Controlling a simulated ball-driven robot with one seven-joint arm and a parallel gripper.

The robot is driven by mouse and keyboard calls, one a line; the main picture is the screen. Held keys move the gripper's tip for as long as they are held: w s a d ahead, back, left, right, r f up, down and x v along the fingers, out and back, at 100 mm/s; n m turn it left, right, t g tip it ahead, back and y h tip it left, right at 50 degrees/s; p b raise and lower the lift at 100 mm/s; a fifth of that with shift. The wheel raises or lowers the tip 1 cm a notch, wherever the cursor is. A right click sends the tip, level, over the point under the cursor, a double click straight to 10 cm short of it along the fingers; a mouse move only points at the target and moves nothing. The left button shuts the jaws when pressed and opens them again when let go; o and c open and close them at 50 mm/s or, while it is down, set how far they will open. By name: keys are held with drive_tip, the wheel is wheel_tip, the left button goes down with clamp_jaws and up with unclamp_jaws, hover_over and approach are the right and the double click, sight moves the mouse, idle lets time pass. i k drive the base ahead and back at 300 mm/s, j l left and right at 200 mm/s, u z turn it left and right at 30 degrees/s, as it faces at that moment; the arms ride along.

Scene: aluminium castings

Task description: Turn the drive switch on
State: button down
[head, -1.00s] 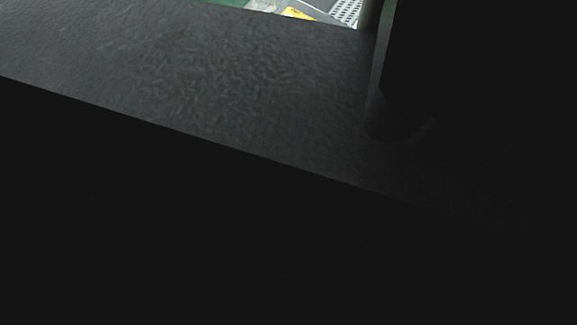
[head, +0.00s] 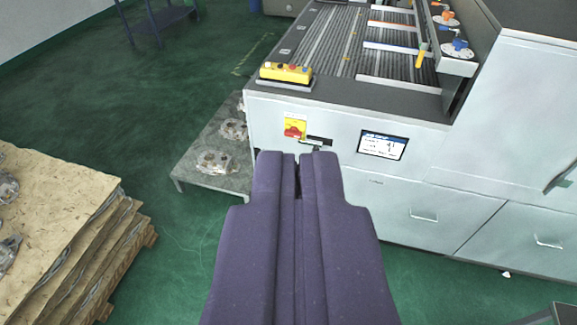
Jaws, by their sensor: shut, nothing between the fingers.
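My gripper (head: 298,160) is in the lower middle of the head view, with its purple fingers together and nothing between them. It points toward the front of a light grey machine (head: 460,155). On that front, just above and left of the fingertips in the picture, is a red rotary switch on a yellow plate (head: 294,127). The fingers look apart from it. The angle of its knob is too small to tell.
A yellow button box (head: 286,72) sits on the machine's top edge, near a conveyor (head: 350,40). A lit screen (head: 383,145) is right of the switch. A low grey table (head: 205,185) with castings and stacked wooden boards (head: 75,215) stand left. Green floor (head: 150,100) is open behind them.

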sight(294, 132)
drive_tip(key=k, duration=0.25)
drive_tip(key=i+l+u, duration=0.35)
drive_tip(key=i+l, duration=0.45)
drive_tip(key=i, duration=0.35)
drive_tip(key=i+l+u, duration=0.35)
drive_tip(key=i+l, duration=0.65)
